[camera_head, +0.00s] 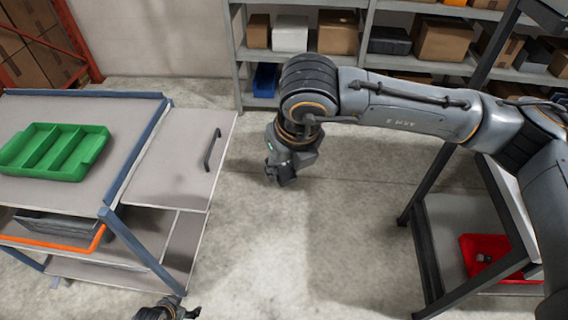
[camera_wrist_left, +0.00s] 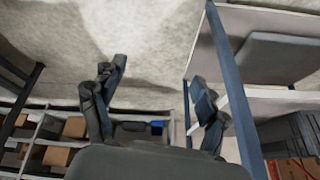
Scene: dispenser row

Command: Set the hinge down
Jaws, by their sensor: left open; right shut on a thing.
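My right gripper (camera_head: 281,174) hangs over the open floor in the middle of the head view, to the right of the blue-framed cart, pointing down. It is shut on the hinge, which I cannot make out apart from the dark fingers. My left gripper (camera_head: 168,311) shows only in part at the bottom edge of the head view, below the cart's corner. In the left wrist view it (camera_wrist_left: 160,92) is open, with its two fingers wide apart and nothing between them.
A green divided tray (camera_head: 55,150) stands on the cart top (camera_head: 130,120). A side panel with a dark handle (camera_head: 211,148) is at the cart's right. A dark-framed rack at right holds a red bin (camera_head: 468,256). Shelves with boxes (camera_head: 338,32) line the back. The floor (camera_head: 330,220) is clear.

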